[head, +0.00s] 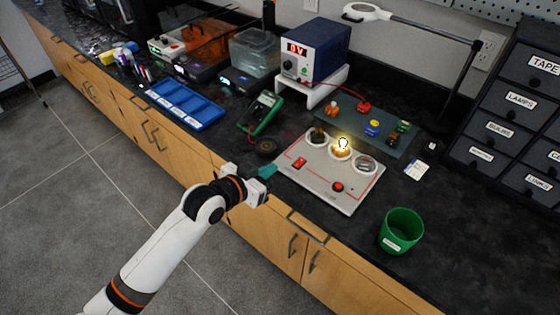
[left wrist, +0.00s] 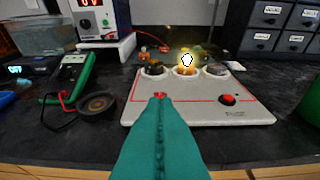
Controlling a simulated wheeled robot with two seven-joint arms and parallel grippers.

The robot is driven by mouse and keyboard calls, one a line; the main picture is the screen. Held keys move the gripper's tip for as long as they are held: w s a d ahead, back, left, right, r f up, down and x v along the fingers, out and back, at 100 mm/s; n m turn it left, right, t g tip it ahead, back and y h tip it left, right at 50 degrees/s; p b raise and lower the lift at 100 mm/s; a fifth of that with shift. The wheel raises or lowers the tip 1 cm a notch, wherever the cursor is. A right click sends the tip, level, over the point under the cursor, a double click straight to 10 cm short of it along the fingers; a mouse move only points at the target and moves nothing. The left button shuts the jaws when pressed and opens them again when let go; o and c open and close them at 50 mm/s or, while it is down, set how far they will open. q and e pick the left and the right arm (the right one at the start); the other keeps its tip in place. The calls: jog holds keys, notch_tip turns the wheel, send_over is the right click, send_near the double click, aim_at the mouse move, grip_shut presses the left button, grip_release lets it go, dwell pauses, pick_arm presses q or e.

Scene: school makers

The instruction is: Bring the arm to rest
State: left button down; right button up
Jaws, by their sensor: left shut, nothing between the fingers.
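My left gripper (head: 266,172) reaches in from the lower left in the head view. Its teal fingers are shut with nothing between them, at the front left edge of the grey circuit board (head: 345,203). In the left wrist view the closed fingers (left wrist: 158,110) fill the lower middle, and the board (left wrist: 200,113) lies beyond them. A lit bulb (head: 342,146) glows in the middle holder on the board. A red button (head: 338,187) and a red part (head: 299,163) are also on it. I cannot tell whether the fingertips touch the board. My right gripper is not in view.
A green cup (head: 401,231) stands right of the board near the counter edge. A green multimeter (head: 261,113), a round dark object (head: 266,146) and a blue tray (head: 185,103) are to the left. A power supply (head: 316,52) and drawers (head: 513,130) stand behind. Open floor (head: 75,190) lies left.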

pick_arm(q)
jog(key=shift+s+a+r, duration=0.1)
jog(key=shift+s+a, duration=0.2)
jog(key=shift+s, duration=0.15)
jog(key=a+f+n+g+y, duration=0.1)
jog(key=a+f+y, duration=0.15)
jog(key=f, duration=0.65)
jog(key=a+f+n+g+y, duration=0.15)
jog(key=a+f, duration=0.25)
jog(key=f, duration=0.5)
jog(key=s+a+f+n+g+y, duration=0.1)
jog(key=s+a+f, duration=0.2)
jog(key=s+f, duration=0.35)
jog(key=s+a+f+n+g+y, duration=0.1)
jog(key=s+a+f, duration=0.25)
jog(key=f, duration=0.65)
jog(key=s+a+f+g, duration=0.1)
jog(key=s+f, duration=0.4)
jog(key=s, duration=0.6)
jog(key=s+a+f+g+y, duration=0.1)
jog(key=s+f, duration=0.5)
jog(key=s, duration=0.6)
jog(key=s+a+f+g+y, duration=0.1)
jog(key=s+f+g, duration=0.2)
jog(key=s, duration=0.8)
notch_tip(320, 180, down, 3)
jog(key=shift+s+a+r+g, duration=0.1)
jog(key=shift+s+a+g, duration=0.05)
jog(key=shift+g, duration=0.2)
